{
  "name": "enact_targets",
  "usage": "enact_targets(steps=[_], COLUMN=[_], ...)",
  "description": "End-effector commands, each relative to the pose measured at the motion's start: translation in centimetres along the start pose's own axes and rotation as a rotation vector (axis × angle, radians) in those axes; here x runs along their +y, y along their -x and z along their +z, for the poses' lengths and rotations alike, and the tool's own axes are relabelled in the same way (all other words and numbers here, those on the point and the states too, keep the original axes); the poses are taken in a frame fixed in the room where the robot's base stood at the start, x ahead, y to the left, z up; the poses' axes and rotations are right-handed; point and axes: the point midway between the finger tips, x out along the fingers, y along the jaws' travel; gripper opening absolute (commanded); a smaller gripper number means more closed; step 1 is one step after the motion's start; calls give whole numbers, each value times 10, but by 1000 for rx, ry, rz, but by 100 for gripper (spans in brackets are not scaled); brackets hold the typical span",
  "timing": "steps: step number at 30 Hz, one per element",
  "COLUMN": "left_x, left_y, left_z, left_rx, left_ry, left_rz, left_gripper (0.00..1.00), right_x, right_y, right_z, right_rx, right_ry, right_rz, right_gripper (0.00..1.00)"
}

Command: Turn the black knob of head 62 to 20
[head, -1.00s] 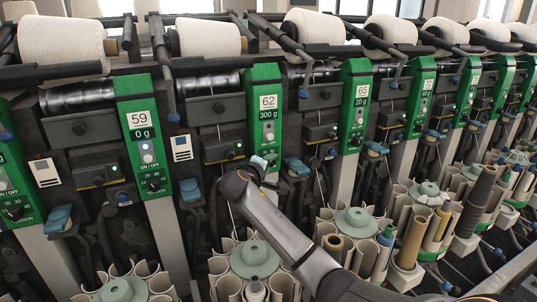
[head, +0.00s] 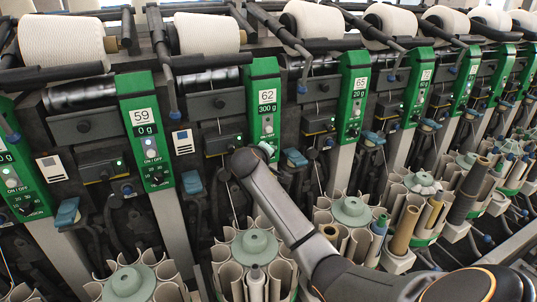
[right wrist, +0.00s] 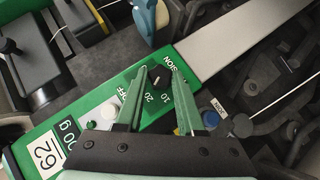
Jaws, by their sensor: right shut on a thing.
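Head 62 has a green panel (head: 264,88) with a display reading 300 g in the head view. The panel also shows upside down in the right wrist view (right wrist: 80,118). Its black knob (right wrist: 157,77) has a light pointer mark and sits between the two green fingers of my right gripper (right wrist: 155,70), which is shut on it. Scale numbers 10 and 20 (right wrist: 149,104) show beside the knob, partly between the fingers. In the head view my right gripper (head: 267,150) is at the lower end of the panel and hides the knob. My left gripper is not in view.
Panels of head 59 (head: 145,130) and head 65 (head: 354,95) stand either side. A blue lever (right wrist: 143,20) lies near my fingers in the wrist view. Creels of tubes (head: 255,245) stand below the arm.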

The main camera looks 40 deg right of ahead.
Motion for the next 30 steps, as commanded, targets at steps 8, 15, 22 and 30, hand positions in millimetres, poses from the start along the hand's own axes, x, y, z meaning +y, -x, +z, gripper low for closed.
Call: enact_targets(steps=[8, 15, 22, 30], left_x=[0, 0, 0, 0], left_y=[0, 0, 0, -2], left_z=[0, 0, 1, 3], left_rx=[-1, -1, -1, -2], left_ry=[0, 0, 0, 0], left_rz=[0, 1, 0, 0], left_gripper=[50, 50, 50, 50], right_x=[-1, 0, -1, -1], right_y=[0, 0, 11, 61], right_z=[0, 0, -1, -1], right_rx=[1, 1, 3, 6], right_ry=[1, 1, 0, -2], right_rz=[-2, 0, 0, -2], right_gripper=[61, 67, 67, 67])
